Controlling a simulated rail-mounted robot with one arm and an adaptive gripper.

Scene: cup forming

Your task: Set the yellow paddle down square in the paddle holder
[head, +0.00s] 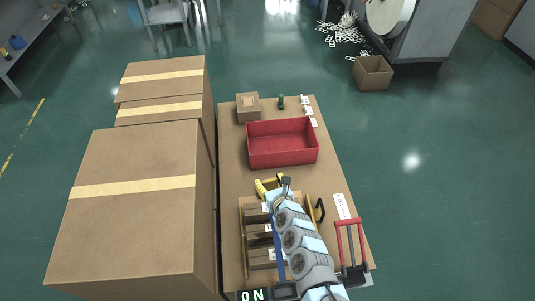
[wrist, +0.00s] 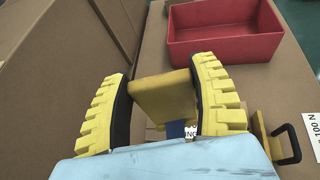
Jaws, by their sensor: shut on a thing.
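My gripper (wrist: 165,92) has two yellow ribbed fingers with dark pads, closed around a yellow block-like piece, the yellow paddle (wrist: 160,97). In the head view my gripper (head: 269,186) is over the table, in front of the red bin, and my arm covers much of what lies below it. The lower part of the paddle is hidden by the wrist. A yellow upright piece with a black handle (wrist: 288,148) stands right of my gripper. I cannot tell for certain which part is the paddle holder.
A red bin (head: 249,153) stands beyond my gripper. Brown compartments (head: 259,255) with labels lie left of my arm. Large cardboard boxes (head: 130,235) stand along the left edge. A small carton (head: 248,108) is at the back. A red-handled item (head: 338,238) is at front right.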

